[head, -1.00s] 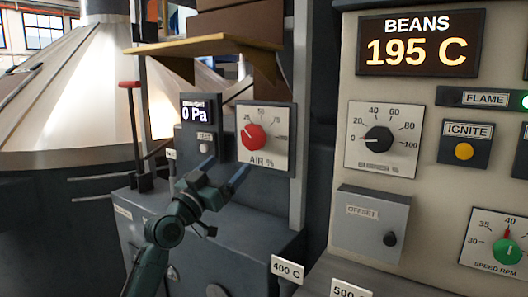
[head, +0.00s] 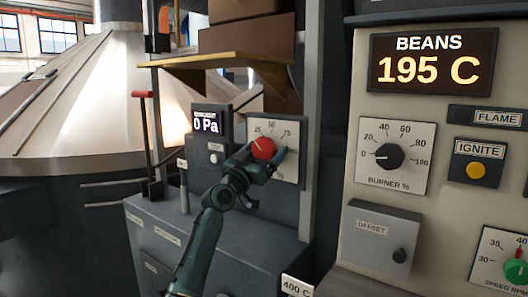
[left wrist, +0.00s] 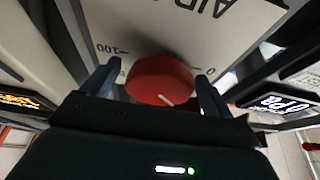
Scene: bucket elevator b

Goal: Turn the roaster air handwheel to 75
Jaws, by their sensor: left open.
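The red roaster air handwheel (head: 263,149) sits on a white dial plate (head: 289,168) marked with percent numbers. The left wrist view shows the red handwheel (left wrist: 160,80) between the two fingers, with a short white mark on it. The plate appears upside down there, with 0 at right and 100 at left. The exact setting cannot be read. My left gripper (head: 262,157) is at the handwheel, with one finger on either side; the left wrist view shows its open fingers (left wrist: 159,77). Contact cannot be told. My right gripper is out of view.
A draught display (head: 207,122) reading 0 Pa stands left of the dial. A red-topped lever (head: 143,95) stands left.

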